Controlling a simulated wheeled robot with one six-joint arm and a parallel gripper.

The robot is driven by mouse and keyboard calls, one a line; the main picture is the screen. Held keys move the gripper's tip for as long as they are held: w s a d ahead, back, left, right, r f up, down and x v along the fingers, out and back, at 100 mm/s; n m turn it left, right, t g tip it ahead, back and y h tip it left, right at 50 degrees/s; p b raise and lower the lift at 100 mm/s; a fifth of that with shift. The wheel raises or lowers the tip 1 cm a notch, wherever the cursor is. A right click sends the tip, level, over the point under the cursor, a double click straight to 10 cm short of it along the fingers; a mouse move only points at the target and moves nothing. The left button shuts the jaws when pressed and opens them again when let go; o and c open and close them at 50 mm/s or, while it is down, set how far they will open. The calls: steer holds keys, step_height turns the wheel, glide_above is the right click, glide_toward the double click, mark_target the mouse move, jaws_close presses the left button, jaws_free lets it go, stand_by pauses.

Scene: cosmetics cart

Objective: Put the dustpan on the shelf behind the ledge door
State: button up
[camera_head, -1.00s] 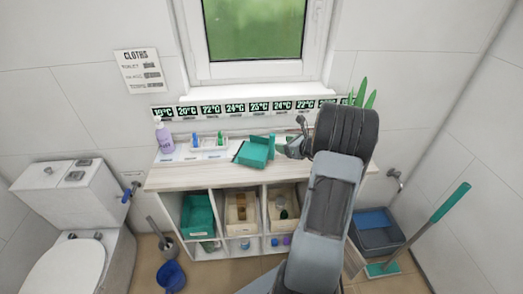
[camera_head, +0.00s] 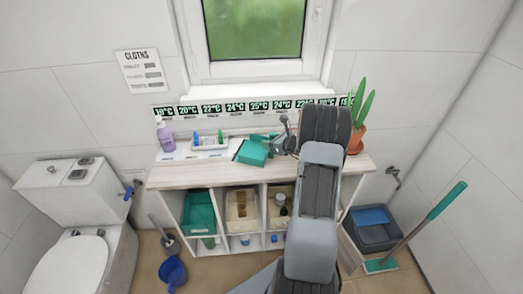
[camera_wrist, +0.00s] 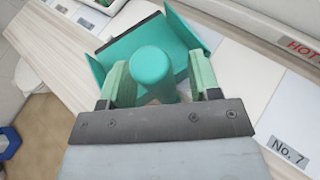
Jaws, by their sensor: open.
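The teal dustpan (camera_head: 252,152) lies on the pale worktop of the cart, left of my gripper. In the wrist view the dustpan (camera_wrist: 150,38) has its pan beyond the fingers and its rounded handle end pointing towards me. My gripper (camera_wrist: 157,68) is open, with one green finger on each side of the handle; I cannot tell whether either finger touches it. In the head view my gripper (camera_head: 286,143) is small, beside the dustpan's right end and partly hidden by my arm. I cannot make out a ledge door; my arm covers the cart's right part.
Open compartments below the worktop hold a teal bin (camera_head: 199,212) and a beige box (camera_head: 241,208). A purple bottle (camera_head: 165,136) and a white tray (camera_head: 209,142) stand to the left, a potted plant (camera_head: 358,138) to the right.

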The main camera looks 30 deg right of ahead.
jaws_close()
stand_by(0.3)
steer(key=shift+r, duration=0.15)
